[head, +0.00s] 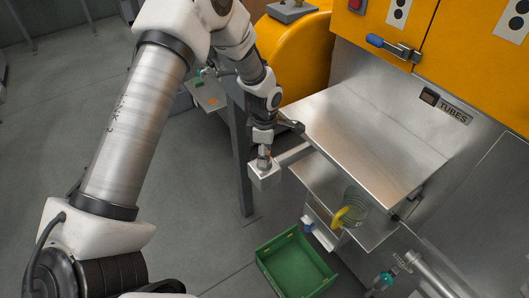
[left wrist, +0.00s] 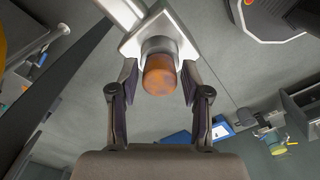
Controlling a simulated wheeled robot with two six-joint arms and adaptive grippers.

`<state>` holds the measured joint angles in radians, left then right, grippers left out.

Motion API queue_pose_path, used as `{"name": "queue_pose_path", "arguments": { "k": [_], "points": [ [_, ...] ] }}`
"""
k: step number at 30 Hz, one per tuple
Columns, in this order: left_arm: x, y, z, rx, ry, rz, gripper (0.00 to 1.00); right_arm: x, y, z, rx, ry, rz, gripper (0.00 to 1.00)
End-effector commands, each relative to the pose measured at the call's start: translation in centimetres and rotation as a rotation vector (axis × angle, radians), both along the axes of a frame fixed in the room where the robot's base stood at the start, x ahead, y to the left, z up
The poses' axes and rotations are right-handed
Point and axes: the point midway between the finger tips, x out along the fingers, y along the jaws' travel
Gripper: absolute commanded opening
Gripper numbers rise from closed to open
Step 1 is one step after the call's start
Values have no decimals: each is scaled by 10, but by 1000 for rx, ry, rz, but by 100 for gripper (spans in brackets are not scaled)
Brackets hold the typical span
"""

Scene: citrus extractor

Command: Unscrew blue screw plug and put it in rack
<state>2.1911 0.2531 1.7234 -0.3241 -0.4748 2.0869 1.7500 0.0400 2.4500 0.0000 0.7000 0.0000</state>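My left gripper (head: 263,153) is at the grey metal block (head: 265,177) on the end of a bar beside the steel table. In the left wrist view my left gripper (left wrist: 160,82) is open, with one finger on each side of an orange-brown cylinder (left wrist: 159,76). This cylinder sits on a grey collar at the block; gaps show between it and the fingers. No plug that is clearly blue shows between the fingers. A small blue part (head: 307,222) shows below the table; I cannot tell if it is the plug. My right gripper is not in view.
A small grey plate (head: 211,101) with green and orange pieces lies behind my left arm; I cannot tell if it is the rack. A steel table (head: 362,135), a clear jug with yellow handle (head: 346,216) and a green crate (head: 293,264) stand to the right.

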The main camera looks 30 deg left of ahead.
Motion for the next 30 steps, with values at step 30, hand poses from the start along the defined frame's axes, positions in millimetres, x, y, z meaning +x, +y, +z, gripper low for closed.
{"name": "queue_pose_path", "arguments": {
  "k": [30],
  "points": [
    [0, 0, 0, -1, -1, -1052, 22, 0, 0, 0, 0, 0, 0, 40]
  ]
}}
